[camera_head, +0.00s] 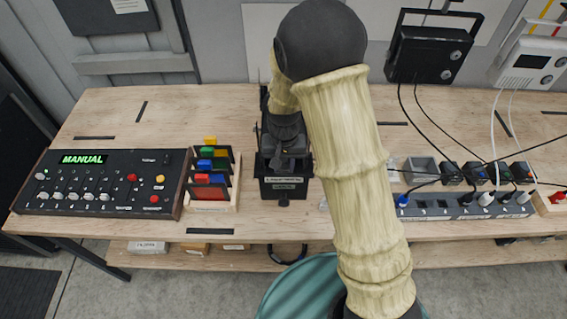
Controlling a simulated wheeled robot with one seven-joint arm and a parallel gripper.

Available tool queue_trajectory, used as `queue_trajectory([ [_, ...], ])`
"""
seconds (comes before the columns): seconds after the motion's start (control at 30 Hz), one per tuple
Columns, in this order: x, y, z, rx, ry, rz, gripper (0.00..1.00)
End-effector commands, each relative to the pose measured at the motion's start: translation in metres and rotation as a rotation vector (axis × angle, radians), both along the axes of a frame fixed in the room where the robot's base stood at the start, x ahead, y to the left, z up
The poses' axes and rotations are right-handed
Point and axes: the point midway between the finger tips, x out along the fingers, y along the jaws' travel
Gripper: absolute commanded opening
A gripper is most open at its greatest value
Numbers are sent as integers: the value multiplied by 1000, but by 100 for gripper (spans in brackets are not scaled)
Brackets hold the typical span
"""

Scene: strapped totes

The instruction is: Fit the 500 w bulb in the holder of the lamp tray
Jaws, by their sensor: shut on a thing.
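A black open box with a white label (284,187) stands on the bench at centre. It looks like the lamp tray, but the label is too small to read surely. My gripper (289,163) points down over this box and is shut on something. The thing in its jaws is too small and dark to make out. I cannot pick out the 500 w bulb. The holder is hidden behind my gripper and the box's front wall. I cannot tell whether the held thing touches the box.
A control panel (105,182) and a rack of coloured pieces (211,178) stand left on the bench (190,120). Right are a power strip (440,208) with several plugs and a grey open box (421,168). My arm hides the bench right of centre.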

Motion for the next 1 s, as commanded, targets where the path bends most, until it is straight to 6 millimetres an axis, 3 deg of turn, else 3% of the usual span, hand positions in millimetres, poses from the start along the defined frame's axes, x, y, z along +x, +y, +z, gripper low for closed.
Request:
queue_trajectory([
  [1.0, 0, 0, -20, 0, 0, 0, 0],
])
